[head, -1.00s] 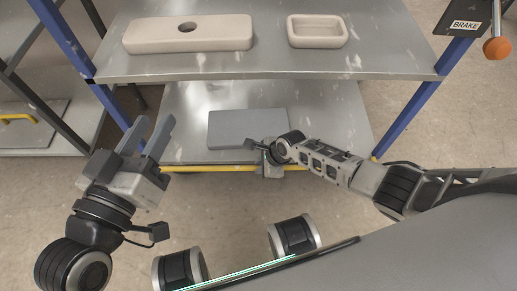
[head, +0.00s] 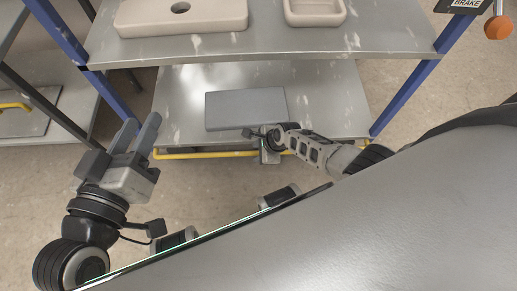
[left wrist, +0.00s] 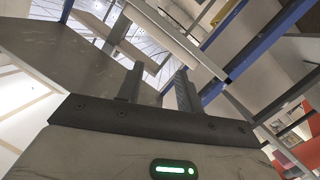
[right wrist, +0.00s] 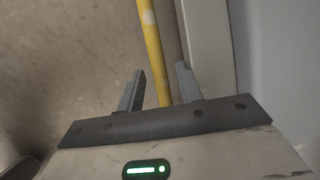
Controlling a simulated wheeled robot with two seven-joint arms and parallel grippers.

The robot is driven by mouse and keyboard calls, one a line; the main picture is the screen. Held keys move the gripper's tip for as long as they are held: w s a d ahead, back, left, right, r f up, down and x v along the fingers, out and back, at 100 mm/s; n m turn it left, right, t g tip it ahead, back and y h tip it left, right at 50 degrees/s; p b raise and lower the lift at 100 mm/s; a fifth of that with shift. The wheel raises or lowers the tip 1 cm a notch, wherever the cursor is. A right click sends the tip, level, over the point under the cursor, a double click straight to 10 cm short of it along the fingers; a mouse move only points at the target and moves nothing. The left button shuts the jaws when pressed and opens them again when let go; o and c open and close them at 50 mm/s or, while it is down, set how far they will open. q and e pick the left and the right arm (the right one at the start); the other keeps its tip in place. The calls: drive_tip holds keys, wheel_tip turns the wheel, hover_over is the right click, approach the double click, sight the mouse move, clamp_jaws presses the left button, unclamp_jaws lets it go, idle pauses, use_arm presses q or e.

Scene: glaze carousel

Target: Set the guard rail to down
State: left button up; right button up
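The guard rail (head: 200,154) is a yellow bar along the front edge of the lower shelf, low down. In the right wrist view the rail (right wrist: 152,45) runs between the two fingers of my right gripper (right wrist: 160,88). Those fingers stand apart, with a gap visible on the right side of the bar. In the head view my right gripper (head: 270,157) is at the middle of the rail, its fingers mostly hidden by the wrist. My left gripper (head: 137,135) is open and empty, left of the rail; its fingers (left wrist: 158,90) are spread in the left wrist view.
A grey slab (head: 245,108) lies on the lower shelf (head: 330,100). The upper shelf (head: 280,42) holds a beige block with a hole (head: 215,17) and a beige tray (head: 314,19). Blue posts (head: 405,92) flank the rack. A BRAKE lever with an orange knob (head: 498,27) is at upper right.

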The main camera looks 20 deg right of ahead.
drive_tip(key=shift+d, duration=0.1)
